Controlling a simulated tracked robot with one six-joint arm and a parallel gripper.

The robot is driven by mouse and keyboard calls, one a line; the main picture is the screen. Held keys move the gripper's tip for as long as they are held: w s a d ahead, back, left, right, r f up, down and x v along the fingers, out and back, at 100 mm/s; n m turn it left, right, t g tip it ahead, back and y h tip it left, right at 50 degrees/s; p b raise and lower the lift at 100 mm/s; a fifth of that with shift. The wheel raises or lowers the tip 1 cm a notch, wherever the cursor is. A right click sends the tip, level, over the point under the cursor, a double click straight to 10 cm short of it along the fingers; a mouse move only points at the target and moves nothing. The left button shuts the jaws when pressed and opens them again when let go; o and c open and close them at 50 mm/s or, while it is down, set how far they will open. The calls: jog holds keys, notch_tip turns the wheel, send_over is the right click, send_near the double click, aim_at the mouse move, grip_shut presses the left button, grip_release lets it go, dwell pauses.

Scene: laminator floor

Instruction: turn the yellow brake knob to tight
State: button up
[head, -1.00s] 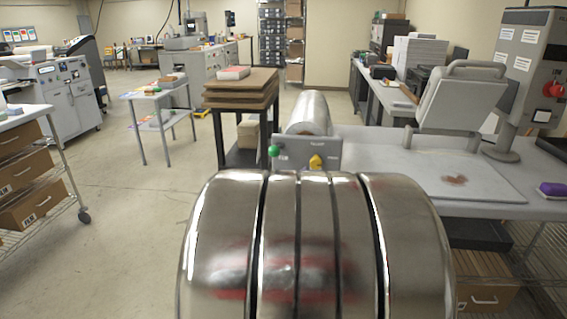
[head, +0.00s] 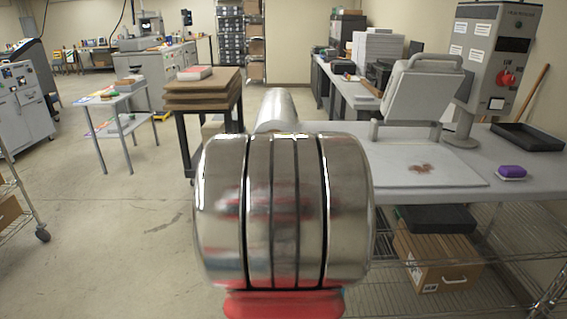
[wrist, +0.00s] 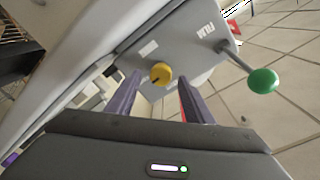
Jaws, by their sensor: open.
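The yellow brake knob (wrist: 161,74) shows in the wrist view on a grey panel (wrist: 185,50), with a dark mark on its face. My gripper (wrist: 156,95) is open, one finger on either side of the knob in the picture. I cannot tell how far the fingertips are from it, and nothing is between them. A green ball on a lever (wrist: 262,81) sticks out of the same panel to the right, near the word FILM. In the head view my own arm hides the knob and the panel.
A silver roll (head: 275,110) lies behind my arm in the head view. Brown boards (head: 201,90) are stacked left of the roll.

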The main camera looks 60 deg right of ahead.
jog(key=shift+x, duration=2.1)
jog(key=shift+f, duration=0.1)
jog(key=c, duration=1)
